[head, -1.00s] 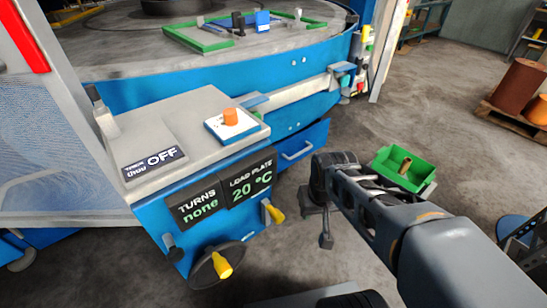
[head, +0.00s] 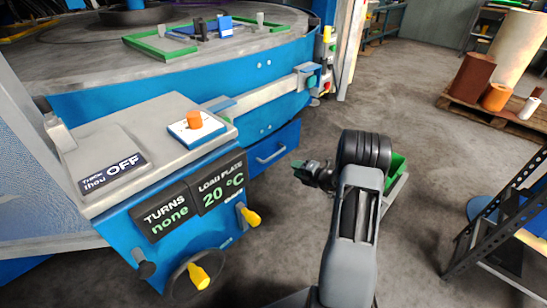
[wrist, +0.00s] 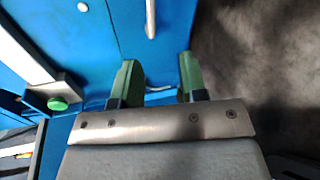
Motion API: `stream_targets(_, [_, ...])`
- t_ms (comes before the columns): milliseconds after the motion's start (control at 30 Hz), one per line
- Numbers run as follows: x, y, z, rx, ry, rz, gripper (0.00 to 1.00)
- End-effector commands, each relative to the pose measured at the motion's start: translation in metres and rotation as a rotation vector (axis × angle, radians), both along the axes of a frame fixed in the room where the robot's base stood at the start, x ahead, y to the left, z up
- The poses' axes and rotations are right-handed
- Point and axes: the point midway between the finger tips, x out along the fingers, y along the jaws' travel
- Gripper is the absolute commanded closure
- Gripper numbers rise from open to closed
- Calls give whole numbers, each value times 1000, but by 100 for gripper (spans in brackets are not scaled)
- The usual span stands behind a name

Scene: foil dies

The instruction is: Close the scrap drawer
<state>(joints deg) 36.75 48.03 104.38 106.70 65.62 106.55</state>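The blue scrap drawer (head: 281,144) with a pale bar handle (head: 270,156) is low under the round blue machine, right of the control cabinet. Its front seems to stand out from the machine, but how far I cannot tell. My gripper (head: 301,170) is just right of the drawer front in the head view, apart from the handle. In the wrist view my gripper (wrist: 160,70) has its two green-padded fingers spread with a gap between them and nothing held. A pale bar, probably the handle (wrist: 151,18), lies on blue beyond the fingertips.
The control cabinet (head: 165,160) with yellow-handled knobs stands left of the drawer. A green bin (head: 398,168) is partly hidden behind my arm. A dark metal rack (head: 500,230) is at right, a loaded pallet (head: 490,110) behind. Grey floor between is clear.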

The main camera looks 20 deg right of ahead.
Motion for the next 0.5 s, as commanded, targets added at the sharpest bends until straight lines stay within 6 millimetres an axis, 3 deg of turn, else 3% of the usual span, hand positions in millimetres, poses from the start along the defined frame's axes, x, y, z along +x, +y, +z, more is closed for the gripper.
stream_targets(233, [13,-6,4,172,39,-88,61])
stream_targets(500, [53,14,-7,181,42,-88,61])
